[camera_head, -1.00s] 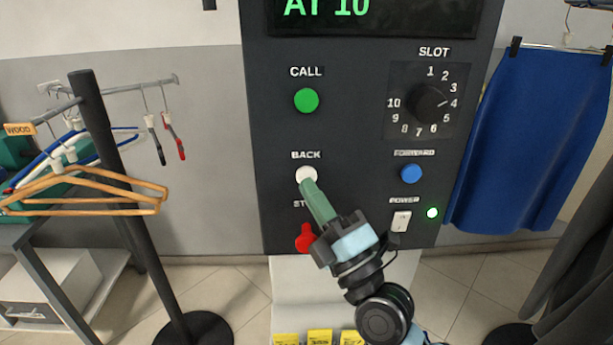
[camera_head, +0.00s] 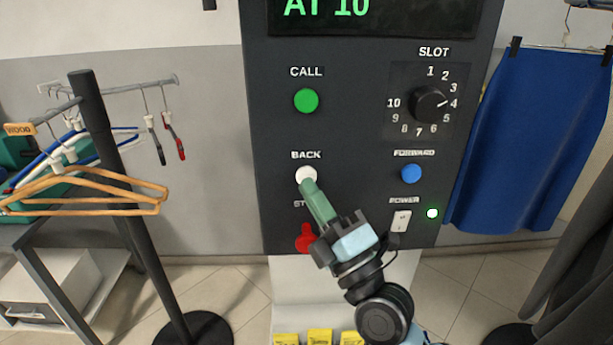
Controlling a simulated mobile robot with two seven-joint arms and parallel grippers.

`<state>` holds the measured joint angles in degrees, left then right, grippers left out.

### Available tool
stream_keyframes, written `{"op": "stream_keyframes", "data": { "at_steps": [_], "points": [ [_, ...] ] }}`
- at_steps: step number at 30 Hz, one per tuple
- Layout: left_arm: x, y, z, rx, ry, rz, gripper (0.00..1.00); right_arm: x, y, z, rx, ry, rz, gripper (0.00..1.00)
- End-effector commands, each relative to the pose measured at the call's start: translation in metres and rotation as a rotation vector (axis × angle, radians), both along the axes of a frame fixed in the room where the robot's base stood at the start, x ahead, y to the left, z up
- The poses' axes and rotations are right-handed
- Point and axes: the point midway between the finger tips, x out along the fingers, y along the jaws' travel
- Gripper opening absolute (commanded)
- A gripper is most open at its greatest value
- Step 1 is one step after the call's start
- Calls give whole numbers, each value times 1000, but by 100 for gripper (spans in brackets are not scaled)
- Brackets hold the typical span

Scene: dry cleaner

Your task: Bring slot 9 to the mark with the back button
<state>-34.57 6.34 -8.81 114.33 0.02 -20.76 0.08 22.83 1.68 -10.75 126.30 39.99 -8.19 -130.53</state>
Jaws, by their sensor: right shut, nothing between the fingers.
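The dark control panel (camera_head: 350,130) stands straight ahead. Its display (camera_head: 375,12) reads "AT 10" in green, cut off at the top. The white back button (camera_head: 305,174) is at the panel's left, under the label BACK. My right gripper (camera_head: 308,184) is shut and empty, with its green fingertips at the lower edge of the back button; I cannot tell whether they touch or press it. The slot dial (camera_head: 430,102) has its pointer towards 4. My left gripper is not in view.
A green call button (camera_head: 306,101), a blue forward button (camera_head: 411,173), a red stop button (camera_head: 305,238) partly behind my gripper, and a power switch (camera_head: 401,221) with a lit green lamp (camera_head: 432,213) share the panel. A hanger rack (camera_head: 100,150) stands left; a blue skirt (camera_head: 535,140) hangs right.

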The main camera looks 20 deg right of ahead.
Motion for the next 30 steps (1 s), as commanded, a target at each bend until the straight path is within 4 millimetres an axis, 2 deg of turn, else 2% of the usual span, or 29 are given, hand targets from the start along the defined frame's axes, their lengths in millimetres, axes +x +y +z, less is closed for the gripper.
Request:
{"op": "stream_keyframes", "data": {
  "at_steps": [30],
  "points": [
    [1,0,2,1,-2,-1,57,8,-2,0,0,0,0,0]
  ]
}}
